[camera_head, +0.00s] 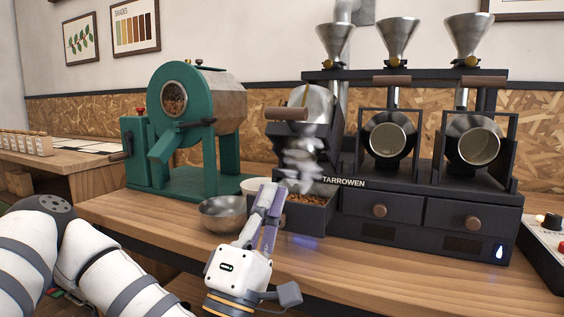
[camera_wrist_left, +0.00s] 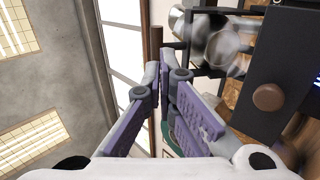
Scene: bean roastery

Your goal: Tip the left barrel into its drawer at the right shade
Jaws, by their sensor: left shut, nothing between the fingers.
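The left barrel (camera_head: 318,108) is a metal drum in the dark Tarrowen roaster (camera_head: 343,205), tilted from the pose of the other two, with a wooden handle (camera_head: 287,114) at its left. A pale blurred patch hangs below it, perhaps steam or falling beans. The left drawer (camera_head: 318,217) is pulled out below and holds brown beans (camera_head: 303,199). My left gripper (camera_head: 268,191) is shut and empty, in front of the drawer's left part. In the left wrist view a brown knob (camera_wrist_left: 268,97) on a dark front is right of the fingers (camera_wrist_left: 160,85). My right gripper is out of view.
A green roaster (camera_head: 180,165) stands farther left. The middle barrel (camera_head: 388,137) and right barrel (camera_head: 474,148) face forward above shut drawers. A shade chart (camera_head: 135,28) hangs on the wall.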

